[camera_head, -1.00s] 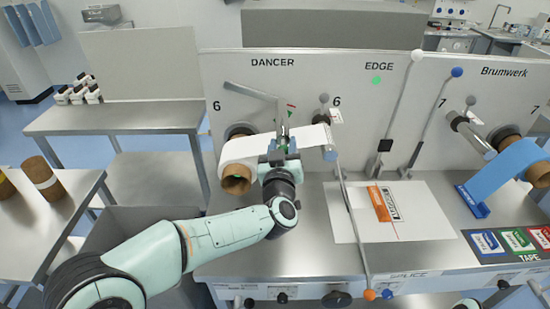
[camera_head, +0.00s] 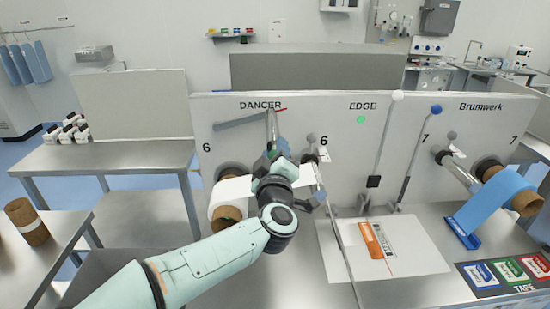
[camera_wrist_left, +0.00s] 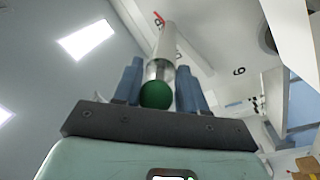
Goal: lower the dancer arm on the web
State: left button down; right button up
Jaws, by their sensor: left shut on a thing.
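The dancer arm (camera_head: 238,120) is a grey bar under the DANCER label, sloping up to the right. A metal rod (camera_head: 271,124) stands at its right end, and a small red mark shows beside it. My left gripper (camera_head: 272,152) is shut on the rod's lower end. In the left wrist view, its blue fingers flank the metal rod (camera_wrist_left: 164,50) with its green ball end (camera_wrist_left: 156,94). The white web (camera_head: 233,190) on a brown core lies below, partly hidden by my left arm. My right gripper is not in view.
Two thin levers with a white knob (camera_head: 397,96) and a blue knob (camera_head: 436,109) stand to the right. A white splice sheet (camera_head: 415,258) with an orange tool (camera_head: 371,240) lies on the bench. A blue web roll (camera_head: 492,205) is farther right.

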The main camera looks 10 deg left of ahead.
pick_arm(q)
jog(key=shift+d+r, duration=0.25)
jog(key=shift+r, duration=0.05)
jog(key=c, duration=0.8)
grip_release()
jog(key=shift+d, duration=0.1)
jog(key=shift+f, duration=0.1)
jog(key=s+b, duration=0.1)
jog(key=s, duration=0.3)
jog(key=s+d+f+b, duration=0.1)
jog(key=s, duration=0.3)
jog(key=s+d+b, duration=0.1)
jog(key=s, duration=0.4)
jog(key=shift+s+f, duration=0.1)
jog(key=shift+f, duration=0.05)
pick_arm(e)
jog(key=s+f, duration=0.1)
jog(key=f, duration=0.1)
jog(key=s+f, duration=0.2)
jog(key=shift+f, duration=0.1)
